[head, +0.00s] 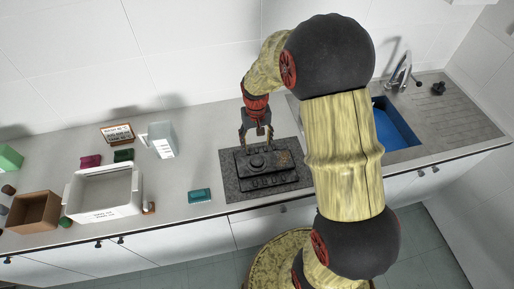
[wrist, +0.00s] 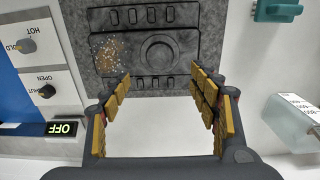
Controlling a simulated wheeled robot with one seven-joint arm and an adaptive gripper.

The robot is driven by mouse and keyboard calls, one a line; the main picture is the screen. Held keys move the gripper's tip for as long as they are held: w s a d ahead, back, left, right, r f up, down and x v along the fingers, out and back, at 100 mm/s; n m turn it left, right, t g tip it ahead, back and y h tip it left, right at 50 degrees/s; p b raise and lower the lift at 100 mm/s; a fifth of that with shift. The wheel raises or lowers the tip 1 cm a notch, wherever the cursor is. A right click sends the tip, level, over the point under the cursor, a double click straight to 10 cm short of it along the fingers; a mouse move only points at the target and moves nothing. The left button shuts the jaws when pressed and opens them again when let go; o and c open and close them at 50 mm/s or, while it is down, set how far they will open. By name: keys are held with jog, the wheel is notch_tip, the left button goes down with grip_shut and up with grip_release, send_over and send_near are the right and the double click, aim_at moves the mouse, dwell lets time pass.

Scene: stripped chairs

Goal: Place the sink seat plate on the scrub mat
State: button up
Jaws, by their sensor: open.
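A dark grey slab with slots and a round raised centre, which looks like the seat plate (head: 283,176), lies flat on a speckled grey mat (head: 230,187), which looks like the scrub mat. In the wrist view the plate (wrist: 122,50) fills the top middle, with a brown grimy patch on its left part. My gripper (head: 257,136) is at the back edge of the plate, above it. In the wrist view my gripper (wrist: 160,85) is open with nothing between its fingers. I cannot tell whether a fingertip touches the plate.
A blue sink (head: 392,128) lies to the right, partly behind my arm. A control panel (wrist: 36,68) shows OFF. Counter left of the mat has free room.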

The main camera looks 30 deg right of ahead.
notch_tip(320, 180, up, 9)
jog(key=s+a+t, duration=0.1)
jog(key=s+a, duration=0.1)
jog(key=a, duration=0.1)
jog(key=s+a+r+n+t, duration=0.1)
jog(key=s+a+r, duration=0.3)
jog(key=s+r, duration=0.4)
jog(key=s+a+r+n+t, duration=0.2)
jog(key=s+a+r+t, duration=0.1)
jog(key=s+r, duration=0.6)
jog(key=shift+s+a+t, duration=0.3)
jog(key=shift+s+a, duration=0.05)
jog(key=shift+s, duration=0.7)
notch_tip(320, 180, down, 17)
jog(key=b, duration=1.7)
